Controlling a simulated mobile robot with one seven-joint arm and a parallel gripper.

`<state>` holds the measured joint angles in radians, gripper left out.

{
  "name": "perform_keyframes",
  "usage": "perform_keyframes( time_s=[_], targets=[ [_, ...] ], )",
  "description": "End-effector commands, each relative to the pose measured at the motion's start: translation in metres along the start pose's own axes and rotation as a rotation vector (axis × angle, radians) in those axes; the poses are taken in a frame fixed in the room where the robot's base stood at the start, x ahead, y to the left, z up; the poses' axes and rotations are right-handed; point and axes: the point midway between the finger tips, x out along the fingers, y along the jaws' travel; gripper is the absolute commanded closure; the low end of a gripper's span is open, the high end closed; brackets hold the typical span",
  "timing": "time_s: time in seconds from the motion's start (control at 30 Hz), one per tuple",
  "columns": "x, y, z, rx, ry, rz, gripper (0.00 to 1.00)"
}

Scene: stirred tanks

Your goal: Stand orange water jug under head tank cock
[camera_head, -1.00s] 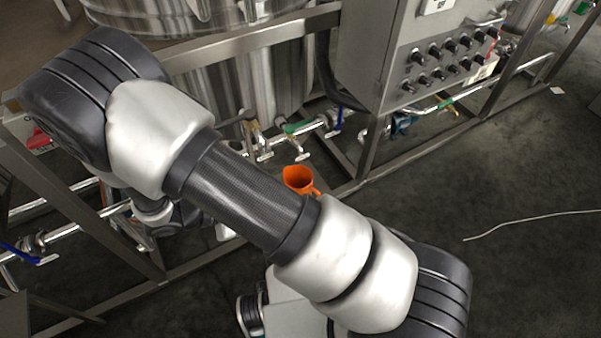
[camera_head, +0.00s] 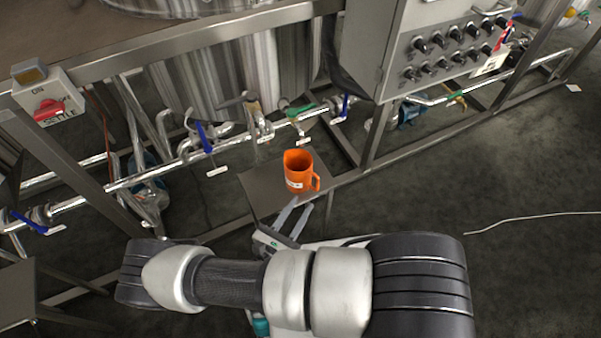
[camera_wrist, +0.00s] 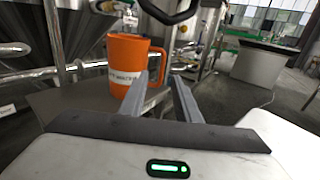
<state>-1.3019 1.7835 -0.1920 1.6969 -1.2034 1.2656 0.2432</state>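The orange water jug (camera_head: 298,172) stands upright on a small grey stand (camera_head: 262,188) beside the pipework in the head view. Its handle is on the right. In the wrist view the jug (camera_wrist: 127,62) with its white label is just beyond and left of my fingers. My gripper (camera_head: 301,203) is open, its two fingers pointing toward the jug from the near side. In the wrist view nothing shows between the fingers (camera_wrist: 163,95). Taps and valves (camera_head: 262,122) are on the pipe behind the jug; I cannot tell which is the head tank cock.
A metal frame rail (camera_head: 200,238) runs along the near side of the pipework. A control box with knobs (camera_head: 440,55) hangs at upper right. A red switch box (camera_head: 47,100) is at left. The dark floor (camera_head: 480,200) at right is mostly clear, with a thin white line.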

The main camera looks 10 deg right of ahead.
Motion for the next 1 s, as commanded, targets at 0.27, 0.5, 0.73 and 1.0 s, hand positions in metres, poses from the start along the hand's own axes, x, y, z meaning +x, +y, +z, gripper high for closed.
perform_keyframes(
  time_s=[0.27, 0.5, 0.73, 1.0],
  targets=[
    [0.048, -0.001, 0.000, 0.000, 0.000, -0.002, 0.70],
    [0.061, -0.002, 0.001, 0.000, 0.001, -0.003, 0.70],
    [0.093, -0.006, 0.005, 0.000, 0.000, -0.004, 0.70],
    [0.107, -0.005, 0.004, 0.000, 0.002, -0.002, 0.70]
  ],
)
